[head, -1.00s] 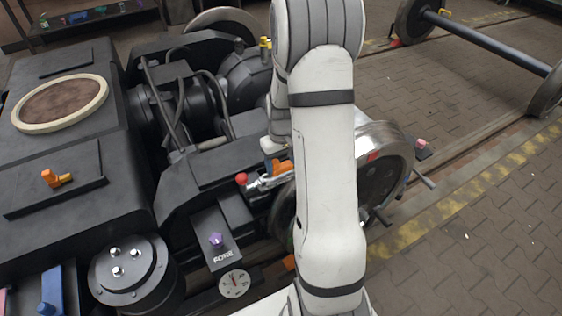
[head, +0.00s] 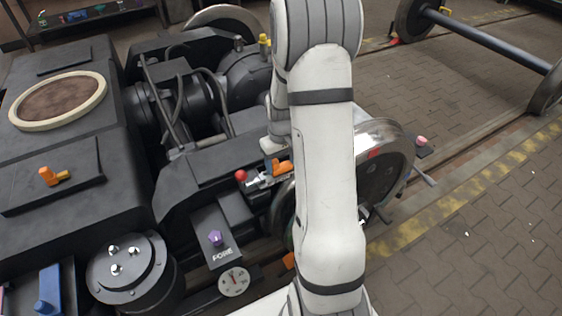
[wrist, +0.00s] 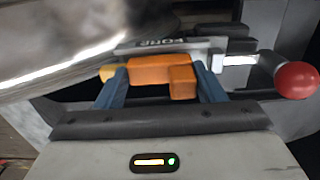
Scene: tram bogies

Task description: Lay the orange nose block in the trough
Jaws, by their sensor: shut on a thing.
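My gripper (wrist: 161,71) is shut on an orange block (wrist: 150,68), with one blue finger at each side of it in the wrist view. The block has a smaller raised part at its right end. In the head view the orange block (head: 284,167) shows just left of my white arm, which hides most of the gripper. A silver lever with a red ball (head: 241,175) is close by, left of the block; it also shows at the right of the wrist view (wrist: 297,80). I cannot clearly make out the trough or whether the block touches anything beneath.
A steel wheel (head: 384,160) stands just right of my arm. Another orange piece (head: 50,176) sits on the left black housing. Open paving lies to the right.

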